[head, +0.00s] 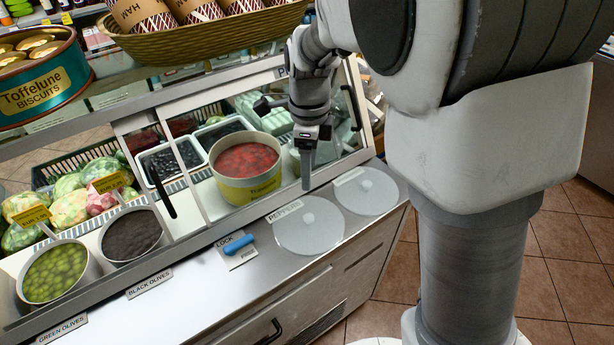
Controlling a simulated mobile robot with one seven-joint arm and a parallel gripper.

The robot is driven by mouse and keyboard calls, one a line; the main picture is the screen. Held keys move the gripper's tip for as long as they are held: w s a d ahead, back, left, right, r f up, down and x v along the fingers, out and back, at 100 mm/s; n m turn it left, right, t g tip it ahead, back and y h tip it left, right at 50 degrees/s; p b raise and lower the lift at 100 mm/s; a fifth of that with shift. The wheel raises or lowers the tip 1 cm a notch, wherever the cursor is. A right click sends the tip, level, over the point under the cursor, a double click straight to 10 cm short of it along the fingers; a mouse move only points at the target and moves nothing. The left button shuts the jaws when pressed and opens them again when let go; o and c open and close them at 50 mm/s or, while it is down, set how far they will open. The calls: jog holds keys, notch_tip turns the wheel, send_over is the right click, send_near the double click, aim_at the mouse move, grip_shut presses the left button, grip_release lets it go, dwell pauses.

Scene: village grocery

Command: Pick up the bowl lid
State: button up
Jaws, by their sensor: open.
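Two round, pale, translucent lids with small knobs lie flat on the metal counter. The nearer lid (309,226) is beside the "Peppers" label, and the farther lid (366,191) is to its right, by another label. I cannot tell which one is the bowl lid. My gripper (306,184) points down over the counter's back edge, just behind the nearer lid and apart from both lids. It is open and empty, though only one finger shows clearly. The yellow-green bowl of red peppers (247,168) stands uncovered behind the counter, left of my gripper.
Bowls of green olives (56,272) and black olives (132,234) stand at left. A blue-handled lock (237,246) is left of the nearer lid. The sloped glass front, a wicker basket (200,38) and a biscuit tin (40,80) are above. The front counter strip is mostly free.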

aim_at(309, 217)
notch_tip(309, 217, down, 15)
jog(key=b, duration=0.3)
jog(key=shift+w+f, duration=0.1)
jog(key=shift+f, duration=0.1)
grip_shut()
